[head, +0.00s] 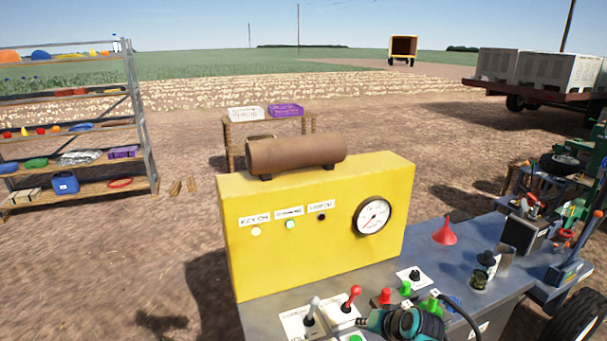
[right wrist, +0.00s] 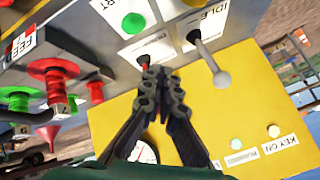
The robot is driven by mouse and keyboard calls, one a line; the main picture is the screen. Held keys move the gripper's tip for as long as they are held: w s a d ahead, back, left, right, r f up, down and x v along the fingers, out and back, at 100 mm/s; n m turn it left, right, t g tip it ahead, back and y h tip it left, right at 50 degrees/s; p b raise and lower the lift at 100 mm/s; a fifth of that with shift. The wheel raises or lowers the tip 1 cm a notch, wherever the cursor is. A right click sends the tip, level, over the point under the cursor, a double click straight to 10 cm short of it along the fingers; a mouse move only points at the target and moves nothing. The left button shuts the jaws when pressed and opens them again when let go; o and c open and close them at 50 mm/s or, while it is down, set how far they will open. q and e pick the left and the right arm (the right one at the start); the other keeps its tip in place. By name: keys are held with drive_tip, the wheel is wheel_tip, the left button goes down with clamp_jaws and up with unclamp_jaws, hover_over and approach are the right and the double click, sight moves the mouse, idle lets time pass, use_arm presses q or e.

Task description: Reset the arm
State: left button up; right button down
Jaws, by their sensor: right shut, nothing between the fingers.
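My right gripper (head: 372,319) is low in the head view, over the grey control panel (head: 440,262) in front of the yellow box (head: 290,230). In the right wrist view its two dark fingers (right wrist: 160,82) are together with nothing between them. Their tips are near the base of a lever; I cannot tell whether they touch it. A red-knobbed lever (head: 354,292) and a grey-knobbed lever (head: 312,305) stand left of the gripper in the head view. The grey lever (right wrist: 222,78) also shows in the right wrist view, beside the fingers. My left gripper is not in view.
Red button (head: 386,294) and green button (head: 405,288) knobs crowd the panel by the gripper. A gauge (head: 373,216) is on the yellow box. A red funnel (head: 444,233) stands farther right. Shelves (head: 75,130) stand at left. The air above the panel's right part looks open.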

drive_tip(key=s+r+n+h, duration=0.1)
drive_tip(key=s+r, duration=0.1)
drive_tip(key=s, duration=0.9)
drive_tip(key=s+r+n+h, duration=0.2)
drive_tip(key=s, duration=0.9)
drive_tip(key=shift+s+d+r+g, duration=0.15)
drive_tip(key=shift+s+r+g, duration=0.15)
drive_tip(key=shift+r, duration=0.1)
